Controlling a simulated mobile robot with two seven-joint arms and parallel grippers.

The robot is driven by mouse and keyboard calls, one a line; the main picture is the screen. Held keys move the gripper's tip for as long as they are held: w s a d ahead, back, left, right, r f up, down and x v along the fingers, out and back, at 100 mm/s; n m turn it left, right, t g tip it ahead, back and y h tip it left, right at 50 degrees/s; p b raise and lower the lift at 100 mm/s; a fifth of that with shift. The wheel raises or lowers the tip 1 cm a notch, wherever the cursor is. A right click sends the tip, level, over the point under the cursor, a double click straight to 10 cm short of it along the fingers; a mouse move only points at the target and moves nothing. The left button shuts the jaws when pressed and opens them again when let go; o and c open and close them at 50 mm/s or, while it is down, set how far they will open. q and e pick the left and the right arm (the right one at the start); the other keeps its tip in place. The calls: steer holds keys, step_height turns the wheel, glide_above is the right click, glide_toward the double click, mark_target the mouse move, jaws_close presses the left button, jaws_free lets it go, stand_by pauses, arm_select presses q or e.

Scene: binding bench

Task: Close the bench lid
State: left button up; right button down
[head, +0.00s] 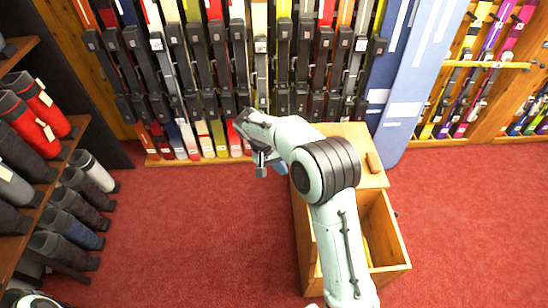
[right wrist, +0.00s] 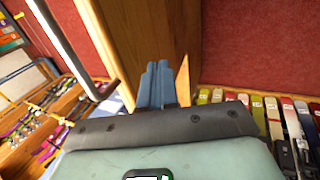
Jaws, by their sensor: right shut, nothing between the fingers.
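The wooden bench (head: 302,240) stands right of centre in the head view, its box open at the front with the inside showing. A flat wooden board with a small block on it, seemingly the lid (head: 345,135), is at the far end; my arm hides part of it, so its exact tilt is unclear. My right gripper (head: 271,168) is shut and empty, just left of the board's side. In the right wrist view its blue-grey fingers (right wrist: 157,85) point at a wooden panel (right wrist: 150,35) close by; I cannot tell if they touch.
A rack of skis (head: 200,75) lines the back wall, with blue boards (head: 405,90) at its right. Shelves of boots (head: 40,180) stand at the left. The red carpet (head: 190,225) left of the bench is clear.

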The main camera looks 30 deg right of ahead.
steer(key=shift+s+d+r, duration=0.15)
steer(key=shift+s+d, duration=0.3)
steer(key=shift+d, duration=0.4)
steer(key=shift+s+d+r, duration=0.15)
steer(key=shift+s+d, duration=0.3)
steer(key=shift+d, duration=0.4)
steer(key=shift+s+d, duration=0.1)
